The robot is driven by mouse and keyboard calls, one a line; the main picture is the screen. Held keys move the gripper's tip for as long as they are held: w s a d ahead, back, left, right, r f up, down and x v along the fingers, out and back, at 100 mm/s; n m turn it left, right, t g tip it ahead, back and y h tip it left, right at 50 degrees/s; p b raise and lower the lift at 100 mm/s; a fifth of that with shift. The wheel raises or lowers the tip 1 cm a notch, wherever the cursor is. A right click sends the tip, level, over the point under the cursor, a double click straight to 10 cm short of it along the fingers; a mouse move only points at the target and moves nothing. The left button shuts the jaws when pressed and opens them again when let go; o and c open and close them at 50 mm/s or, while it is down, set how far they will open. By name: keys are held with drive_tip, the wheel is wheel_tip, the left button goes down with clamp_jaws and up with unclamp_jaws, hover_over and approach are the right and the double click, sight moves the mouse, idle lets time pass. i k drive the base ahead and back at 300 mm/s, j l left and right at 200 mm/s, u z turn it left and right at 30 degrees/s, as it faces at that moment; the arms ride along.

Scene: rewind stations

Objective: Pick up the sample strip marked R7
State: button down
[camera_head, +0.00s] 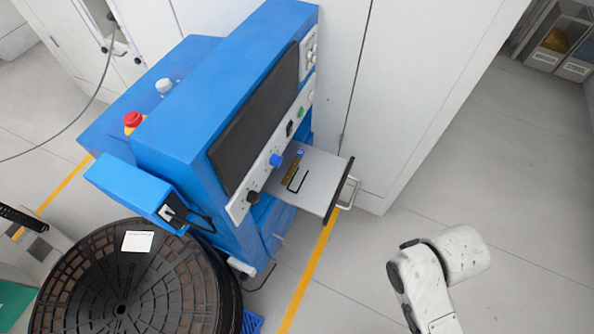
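A small brown-gold strip (292,166) lies on the grey pulled-out drawer (318,172) of the blue machine. A small blue piece (299,153) shows at its far end. A black outline or bracket shape (301,181) is just beside it. The strip is too small for me to read any marking, so I cannot tell whether it is the one marked R7. My white arm shows at the lower right, apart from the drawer. My gripper is not in view.
The blue machine (178,122) has a dark panel, knobs and a red button (133,119). A large dark reel (121,290) with a white label (138,241) is at the lower left. The drawer handle (349,190) sticks out right. White cabinets stand behind; the right floor is mostly clear.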

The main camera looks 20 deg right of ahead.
sight(299, 153)
drive_tip(key=i+j+u, duration=0.1)
drive_tip(key=i, duration=0.45)
drive_tip(key=i+j+u, duration=0.15)
drive_tip(key=i, duration=0.4)
